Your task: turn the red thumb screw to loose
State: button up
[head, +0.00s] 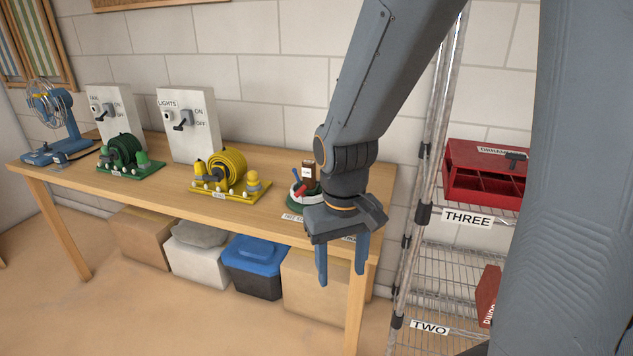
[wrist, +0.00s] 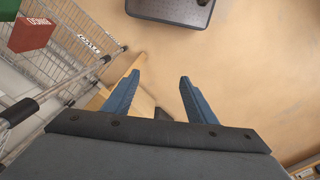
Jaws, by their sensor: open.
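A small red part (head: 300,189) shows on a round green and white stand (head: 297,201) at the right end of the wooden table in the head view. It may be the red thumb screw, but it is too small to tell, and whether it is tight or loose does not show. A blue part and a brown block are beside it. My gripper (head: 341,277) points down in front of the table's right end, with its blue fingers apart and empty. My forearm and wrist hide part of the stand's right side. The wrist view shows the open fingers (wrist: 160,82) and no screw.
The wooden table (head: 230,205) also holds a yellow reel (head: 228,165), a green reel (head: 122,150), two switch boxes and a blue fan (head: 52,120). Bins and boxes stand under it. A wire shelf (head: 445,262) with a red tray (head: 487,192) stands right.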

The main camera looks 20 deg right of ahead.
jog(key=w+r+n+h+p, duration=0.2)
jog(key=w+r+h+p, duration=0.15)
jog(key=w, duration=1.35)
jog(key=n+t+h+p, duration=0.1)
jog(key=t+h+p, duration=0.1)
jog(key=p, duration=0.1)
send_near(299, 191)
notch_tip(299, 191, down, 3)
jog(key=w+d, duration=0.1)
jog(key=p+x, duration=0.1)
jog(key=x, duration=0.2)
jog(key=p+x, duration=0.1)
jog(key=x, duration=0.3)
jog(key=shift+w+d, duration=0.1)
jog(key=shift+d, duration=0.3)
jog(key=c, duration=1.1)
